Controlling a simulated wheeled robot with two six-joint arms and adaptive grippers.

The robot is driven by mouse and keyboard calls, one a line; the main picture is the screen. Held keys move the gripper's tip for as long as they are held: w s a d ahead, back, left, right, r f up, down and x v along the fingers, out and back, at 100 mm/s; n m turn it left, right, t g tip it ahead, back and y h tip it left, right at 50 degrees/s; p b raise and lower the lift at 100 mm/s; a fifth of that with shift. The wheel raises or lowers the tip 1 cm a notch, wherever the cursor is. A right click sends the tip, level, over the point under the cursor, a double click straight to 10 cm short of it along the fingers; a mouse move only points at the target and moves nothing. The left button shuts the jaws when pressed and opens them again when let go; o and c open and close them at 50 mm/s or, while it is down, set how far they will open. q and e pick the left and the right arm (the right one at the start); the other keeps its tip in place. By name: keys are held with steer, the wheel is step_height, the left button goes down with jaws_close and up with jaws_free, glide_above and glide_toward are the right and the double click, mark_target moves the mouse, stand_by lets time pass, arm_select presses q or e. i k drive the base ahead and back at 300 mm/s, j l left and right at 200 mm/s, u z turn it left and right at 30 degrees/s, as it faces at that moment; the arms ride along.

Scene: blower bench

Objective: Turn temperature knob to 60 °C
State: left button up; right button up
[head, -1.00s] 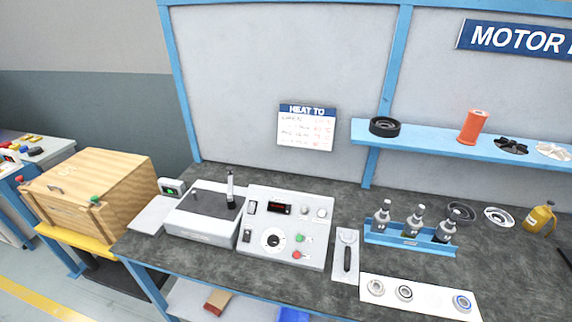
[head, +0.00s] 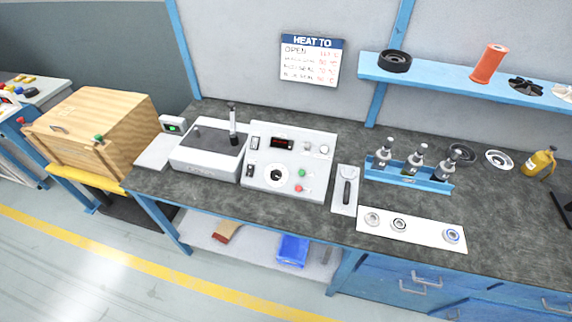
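The temperature knob is most likely the black round knob (head: 277,174) on a white dial, low on the front of the grey control panel (head: 312,144). Its scale and pointer are too small to read. A dark display (head: 282,143) with red digits sits above it; the digits are not legible. A green button (head: 302,173) and a red button (head: 298,188) are right of the knob. A "HEAT TO" card (head: 310,61) hangs on the wall with several lines and red values, mostly hard to read. Neither of my grippers shows.
Left of the panel is a grey heater box (head: 208,161) with an upright rod (head: 233,124). Right of it lie a white holder with a black handle (head: 346,192), a blue rack (head: 408,178) of bottles, and a white strip (head: 425,232) with rings. A wooden crate (head: 95,130) stands left.

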mark_target(275, 174)
steer(key=j, duration=1.05)
steer(key=i+j, duration=0.15)
steer(key=j, duration=0.95)
